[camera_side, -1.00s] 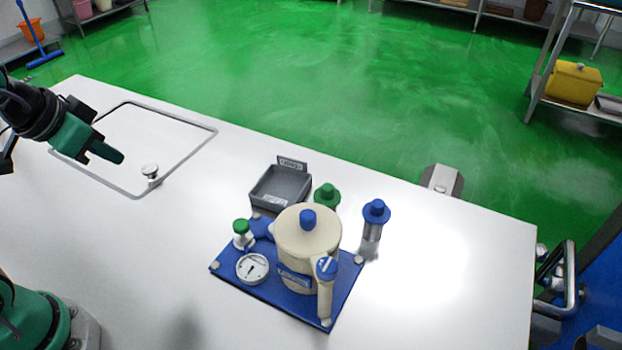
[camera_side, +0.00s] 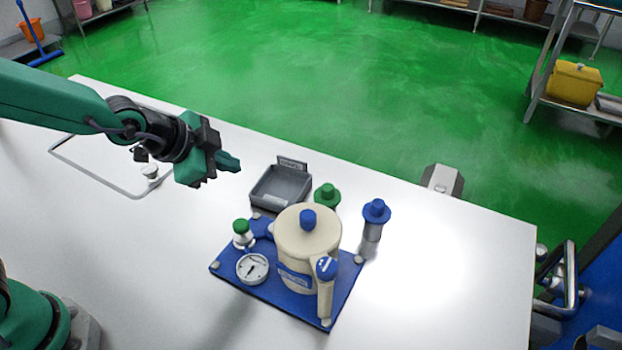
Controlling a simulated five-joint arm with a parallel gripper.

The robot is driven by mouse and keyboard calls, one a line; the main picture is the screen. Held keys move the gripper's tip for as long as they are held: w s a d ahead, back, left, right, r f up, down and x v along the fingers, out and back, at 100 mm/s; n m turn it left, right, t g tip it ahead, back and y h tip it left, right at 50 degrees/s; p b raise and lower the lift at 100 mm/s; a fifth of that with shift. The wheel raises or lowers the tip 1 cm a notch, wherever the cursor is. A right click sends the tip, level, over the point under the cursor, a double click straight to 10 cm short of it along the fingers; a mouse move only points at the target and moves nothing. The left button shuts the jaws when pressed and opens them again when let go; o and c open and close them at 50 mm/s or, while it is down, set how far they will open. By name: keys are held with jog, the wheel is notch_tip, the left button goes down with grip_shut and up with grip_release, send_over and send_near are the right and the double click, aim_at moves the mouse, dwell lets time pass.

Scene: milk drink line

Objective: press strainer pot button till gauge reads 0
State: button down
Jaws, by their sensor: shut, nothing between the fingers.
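The cream strainer pot (camera_side: 305,240) stands upright on a blue base plate (camera_side: 232,279). A blue button or knob (camera_side: 307,219) sits on top of its lid. A second blue cap (camera_side: 327,266) tops the cream handle at its front right. A round white gauge (camera_side: 252,268) lies at the plate's left front; its numbers are too small to read. A small bottle with a green cap (camera_side: 241,229) stands behind the gauge. My gripper (camera_side: 230,162) is shut and empty, in the air to the upper left of the pot, apart from everything.
A grey tray (camera_side: 279,187) with a label stands behind the pot. A green-capped piece (camera_side: 327,196) and a blue-capped metal cylinder (camera_side: 375,218) stand behind and to the right.

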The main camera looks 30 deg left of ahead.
aim_at(269, 229)
jog(key=w+d+f+m+h, duration=0.1)
jog(key=w+d+f+m, duration=0.1)
jog(key=d, duration=0.4)
notch_tip(269, 229, down, 2)
jog(key=shift+f+m, duration=0.1)
jog(key=shift+m, duration=0.5)
jog(key=shift+s+f, duration=0.1)
jog(key=shift+f, duration=4.25)
jog(key=shift+f, duration=0.15)
jog(key=shift+a+f, duration=0.1)
jog(key=shift+f, duration=0.15)
jog(key=shift+f, duration=0.45)
jog(key=shift+r, duration=0.9)
jog(key=shift+r, duration=0.1)
